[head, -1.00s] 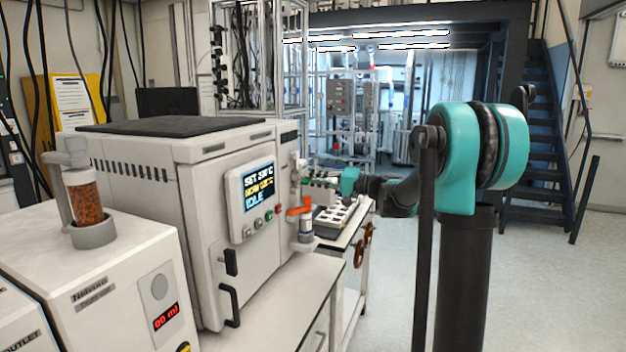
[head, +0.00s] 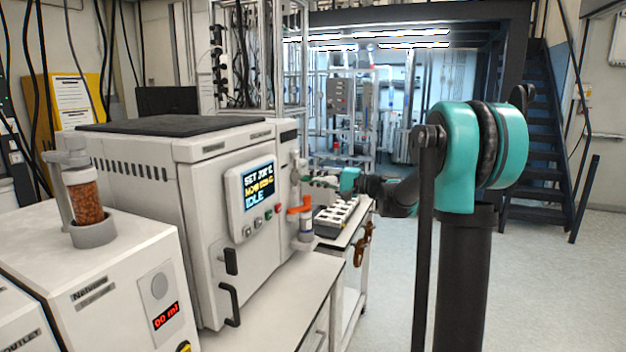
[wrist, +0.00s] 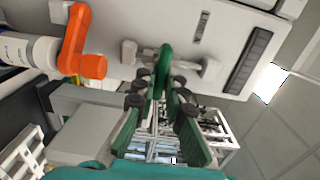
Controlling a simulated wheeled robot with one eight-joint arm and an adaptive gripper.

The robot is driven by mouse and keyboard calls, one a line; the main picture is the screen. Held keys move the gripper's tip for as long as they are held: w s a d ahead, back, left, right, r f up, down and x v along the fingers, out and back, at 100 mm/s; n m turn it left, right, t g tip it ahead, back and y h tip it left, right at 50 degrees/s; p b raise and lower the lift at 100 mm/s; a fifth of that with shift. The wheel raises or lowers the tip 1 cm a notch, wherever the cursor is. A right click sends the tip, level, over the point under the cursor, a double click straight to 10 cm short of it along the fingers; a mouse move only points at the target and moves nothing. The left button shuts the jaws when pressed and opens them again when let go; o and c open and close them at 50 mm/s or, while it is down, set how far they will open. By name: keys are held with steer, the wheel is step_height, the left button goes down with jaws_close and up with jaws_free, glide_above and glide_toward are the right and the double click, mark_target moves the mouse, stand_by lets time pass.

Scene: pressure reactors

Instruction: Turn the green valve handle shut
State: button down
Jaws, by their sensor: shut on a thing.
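The green valve handle (wrist: 164,66) shows in the wrist view, on a pale pipe fitting (wrist: 205,66) along the side of the white oven-like unit. My gripper (wrist: 162,88) has its fingers on both sides of the handle and is shut on it. In the head view my gripper (head: 325,181) reaches left to the unit's right front edge, where the handle is small and mostly hidden. An orange handle (wrist: 88,66) sits to the left in the wrist view, on a white cylinder, apart from my gripper.
The white unit (head: 225,180) with its lit screen stands on a bench (head: 290,300). The orange handle (head: 300,206) is just below my gripper. A rack with white-topped items (head: 338,215) stands on a cart behind. The floor at right is clear.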

steer(key=c, duration=1.6)
jaws_free()
steer(key=v, duration=1.2)
steer(key=shift+f, duration=0.1)
steer(key=s+a+f+n+g+h, duration=0.25)
steer(key=s+f+h, duration=0.55)
steer(key=s+f, duration=0.95)
steer(key=s+d+f+h, duration=0.3)
steer(key=s+f, duration=0.1)
steer(key=f, duration=0.1)
steer(key=s+d+f+n+h, duration=0.1)
steer(key=s+d+f+h, duration=0.1)
steer(key=s+d+f, duration=0.2)
steer(key=s+d+f+n+h, duration=0.1)
steer(key=s+d+f+h, duration=0.2)
steer(key=s+f, duration=0.3)
steer(key=shift+s+d+f+h, duration=0.2)
steer(key=shift+d+f+h, duration=0.1)
steer(key=shift+d, duration=0.3)
